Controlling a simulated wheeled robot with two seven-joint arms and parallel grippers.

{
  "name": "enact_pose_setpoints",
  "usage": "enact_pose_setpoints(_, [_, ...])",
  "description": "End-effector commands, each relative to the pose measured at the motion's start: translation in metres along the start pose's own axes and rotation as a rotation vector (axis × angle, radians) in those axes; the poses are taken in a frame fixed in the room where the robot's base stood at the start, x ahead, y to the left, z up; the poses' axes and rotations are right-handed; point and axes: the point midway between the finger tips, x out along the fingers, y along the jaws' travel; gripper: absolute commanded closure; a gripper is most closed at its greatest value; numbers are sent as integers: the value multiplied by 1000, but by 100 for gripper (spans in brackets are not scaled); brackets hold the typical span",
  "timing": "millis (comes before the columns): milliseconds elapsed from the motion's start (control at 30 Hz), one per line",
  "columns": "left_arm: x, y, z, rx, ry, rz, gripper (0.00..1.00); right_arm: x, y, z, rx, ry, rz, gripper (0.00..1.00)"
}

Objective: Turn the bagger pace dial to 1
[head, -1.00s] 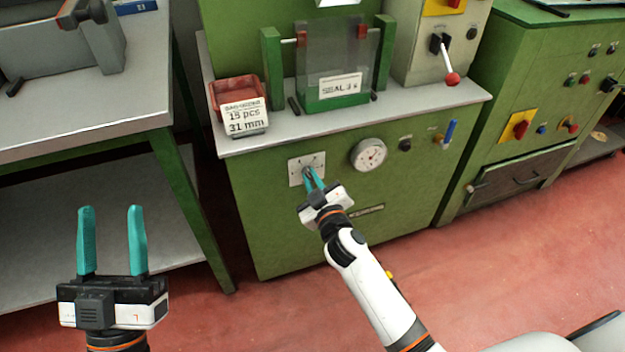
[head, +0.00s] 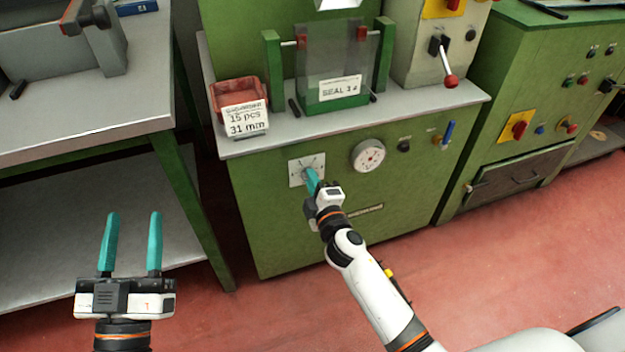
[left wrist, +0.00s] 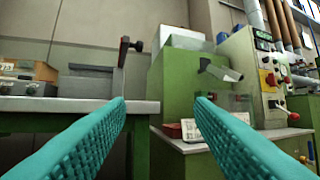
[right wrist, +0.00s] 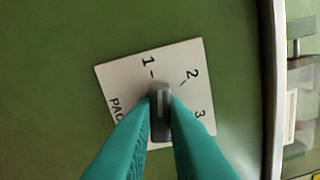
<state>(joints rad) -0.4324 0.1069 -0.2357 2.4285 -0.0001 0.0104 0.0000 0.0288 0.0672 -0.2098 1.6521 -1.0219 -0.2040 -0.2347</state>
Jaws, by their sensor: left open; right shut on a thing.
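The pace dial is a dark knob (right wrist: 160,97) with a pale line, on a white plate (right wrist: 118,74) marked 1, 2 and 3 in the right wrist view. The line points up in that view, between the ticks of 1 and 2 and closer to 1. The plate (head: 296,172) also shows on the green front panel in the head view. My right gripper (head: 312,180) is shut on the knob, its teal fingers on both sides and hiding the plate's lower part. My left gripper (head: 132,228) is open and empty, away from the panel at lower left.
A round gauge (head: 368,155), a small black knob (head: 404,145) and a blue-handled lever (head: 448,132) sit right of the dial. A red bin (head: 238,92) stands on the ledge above. A grey bench (head: 90,112) is at left. Red floor is clear in front.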

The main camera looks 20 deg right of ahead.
Motion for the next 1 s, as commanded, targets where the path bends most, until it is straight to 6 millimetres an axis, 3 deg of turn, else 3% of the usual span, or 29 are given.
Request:
enact_pose_setpoints(433, [0,1,-9,2,59,3,52,0,1,0,-232,0,3,100])
enact_pose_setpoints(1000, [-1,2,-12,3,76,5,52,0,2,0,-269,0,3,100])
